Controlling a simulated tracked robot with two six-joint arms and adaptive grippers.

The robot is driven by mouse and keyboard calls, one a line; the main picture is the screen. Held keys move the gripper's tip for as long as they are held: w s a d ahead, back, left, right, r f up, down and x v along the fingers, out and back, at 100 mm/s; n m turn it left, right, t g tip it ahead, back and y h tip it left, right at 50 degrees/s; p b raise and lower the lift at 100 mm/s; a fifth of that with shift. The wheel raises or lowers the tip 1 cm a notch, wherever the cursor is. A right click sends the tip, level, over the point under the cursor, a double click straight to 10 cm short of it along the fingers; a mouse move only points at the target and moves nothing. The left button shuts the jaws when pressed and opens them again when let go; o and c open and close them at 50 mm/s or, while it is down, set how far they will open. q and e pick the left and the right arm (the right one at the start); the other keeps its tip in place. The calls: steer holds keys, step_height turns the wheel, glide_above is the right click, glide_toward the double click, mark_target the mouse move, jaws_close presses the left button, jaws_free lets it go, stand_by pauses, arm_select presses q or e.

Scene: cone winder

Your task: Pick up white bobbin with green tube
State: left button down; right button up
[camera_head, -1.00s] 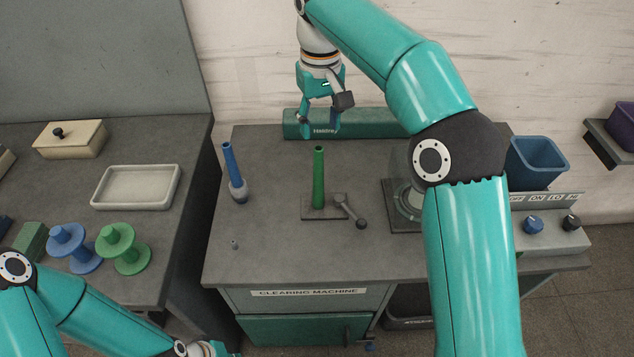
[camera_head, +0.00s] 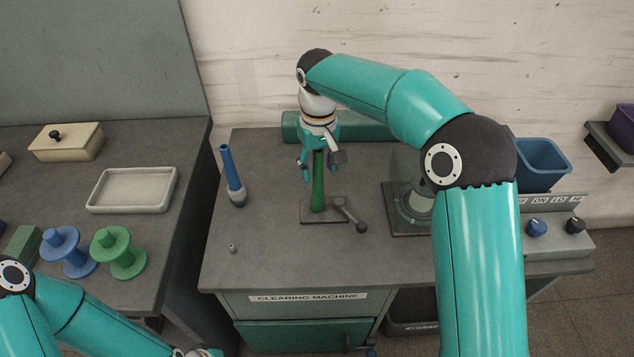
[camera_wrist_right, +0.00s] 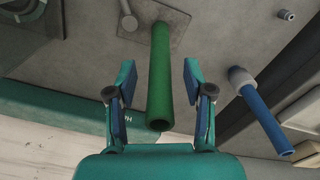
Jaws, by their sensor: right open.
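A green tube (camera_head: 318,192) stands upright on a small plate on the clearing machine; I see no white winding on it. In the right wrist view the green tube (camera_wrist_right: 160,75) runs between the finger pads, its open top end nearest the camera. My right gripper (camera_head: 321,167) is open, pointing down over the top of the tube, with a finger on each side. In the right wrist view the gripper (camera_wrist_right: 158,82) shows gaps on both sides of the tube. My left gripper (camera_head: 200,352) is cut off at the bottom edge, its fingers hidden.
A blue tube with a pale base (camera_head: 235,180) stands left of the green one. A dark lever (camera_head: 351,215) sits right of its plate. A green box (camera_head: 290,125) lies behind. Blue spool (camera_head: 66,252), green spool (camera_head: 119,252) and tray (camera_head: 132,190) are on the left table.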

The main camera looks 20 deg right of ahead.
steer(key=shift+c, duration=0.3)
jaws_close()
steer(key=shift+r, duration=0.2)
